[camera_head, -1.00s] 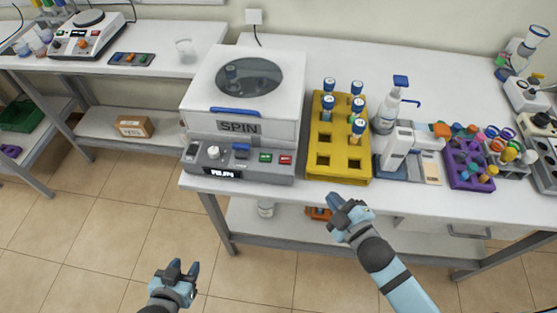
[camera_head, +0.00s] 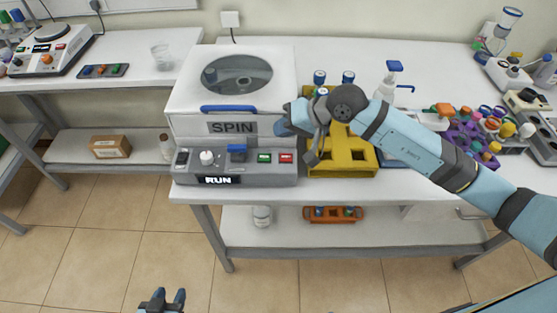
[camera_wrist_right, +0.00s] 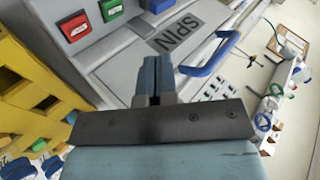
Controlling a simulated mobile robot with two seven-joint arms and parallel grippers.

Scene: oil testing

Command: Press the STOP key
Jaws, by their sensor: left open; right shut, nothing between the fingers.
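The centrifuge (camera_head: 185,105) marked SPIN stands on the bench, its lid closed. Its front panel display reads RUN (camera_head: 219,180). The panel has a white knob, a blue switch, a green key (camera_head: 264,157) and a red key (camera_head: 286,157); their labels are too small to read in the head view. The red key also shows in the right wrist view (camera_wrist_right: 75,26), beside the green one (camera_wrist_right: 111,8). My right gripper (camera_head: 285,124) is shut and empty, above and behind the red key and apart from it. My left gripper (camera_head: 164,298) is open and empty, low in front of the bench.
A yellow rack (camera_head: 340,165) with blue-capped tubes stands right of the centrifuge, partly hidden by my right arm. A spray bottle (camera_head: 390,80) and a purple rack (camera_head: 470,140) stand farther right. An orange rack (camera_head: 333,214) lies on the lower shelf.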

